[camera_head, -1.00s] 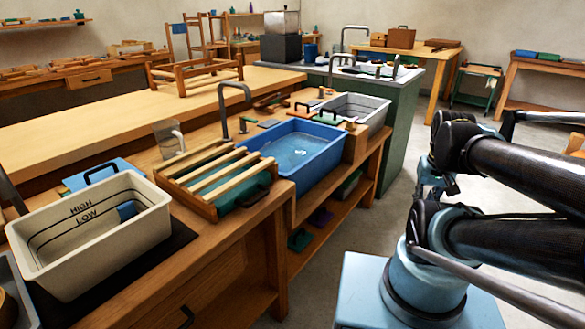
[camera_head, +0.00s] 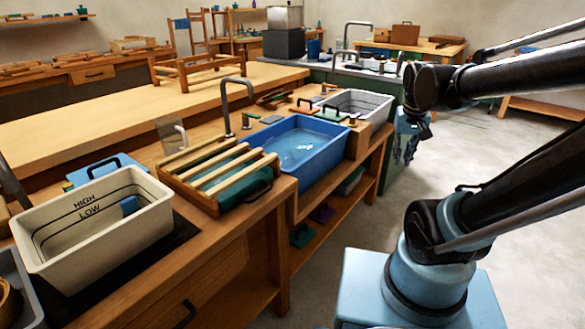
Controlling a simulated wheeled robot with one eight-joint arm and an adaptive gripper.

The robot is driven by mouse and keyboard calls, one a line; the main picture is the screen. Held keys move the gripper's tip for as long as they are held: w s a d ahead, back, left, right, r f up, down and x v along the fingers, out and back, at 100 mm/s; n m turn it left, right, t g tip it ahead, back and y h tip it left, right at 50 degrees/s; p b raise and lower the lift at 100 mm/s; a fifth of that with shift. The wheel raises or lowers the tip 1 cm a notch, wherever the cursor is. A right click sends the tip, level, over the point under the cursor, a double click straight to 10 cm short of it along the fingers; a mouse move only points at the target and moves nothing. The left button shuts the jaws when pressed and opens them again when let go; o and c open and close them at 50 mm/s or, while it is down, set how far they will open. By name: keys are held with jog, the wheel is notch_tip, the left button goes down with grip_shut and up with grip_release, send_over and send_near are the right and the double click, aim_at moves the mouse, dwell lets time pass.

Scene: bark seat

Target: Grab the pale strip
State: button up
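I cannot pick out one single pale strip for certain. Several pale wooden slats (camera_head: 222,168) lie side by side across a wooden rack with green beneath, left of the blue basin (camera_head: 300,148). A small pale shape shows in the blue basin, too small to identify. My arm comes in from the right edge, and its end, with what looks like my gripper (camera_head: 407,150), hangs in front of the green counter side, right of the basins and well apart from the rack. The fingers are dark and small, so their opening is unclear.
A cream tub (camera_head: 95,225) marked HIGH and LOW stands at the left front. A grey basin (camera_head: 355,104) is beyond the blue one. Curved taps (camera_head: 238,95) and a clear upright panel (camera_head: 170,135) rise behind the rack. Open floor lies at the right.

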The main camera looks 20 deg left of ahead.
jog(key=w+a+r+n, duration=0.1)
jog(key=w+a, duration=0.5)
jog(key=a, duration=0.3)
jog(key=w+a+r, duration=0.1)
jog(key=w+a, duration=0.5)
jog(key=a, duration=0.3)
jog(key=w+a+f+t, duration=0.1)
jog(key=a+f, duration=0.1)
jog(key=a, duration=0.8)
jog(key=w+a+f, duration=0.2)
jog(key=a+f, duration=0.1)
jog(key=a, duration=0.7)
jog(key=shift+y, duration=0.3)
jog(key=x, duration=1)
jog(key=shift+s+f, duration=0.1)
jog(key=shift+f, duration=0.4)
jog(key=shift+d+x, duration=0.15)
jog(key=shift+x, duration=1.25)
jog(key=shift+d+x, duration=0.1)
jog(key=shift+x, duration=1.3)
jog(key=shift+s, duration=0.1)
grip_shut()
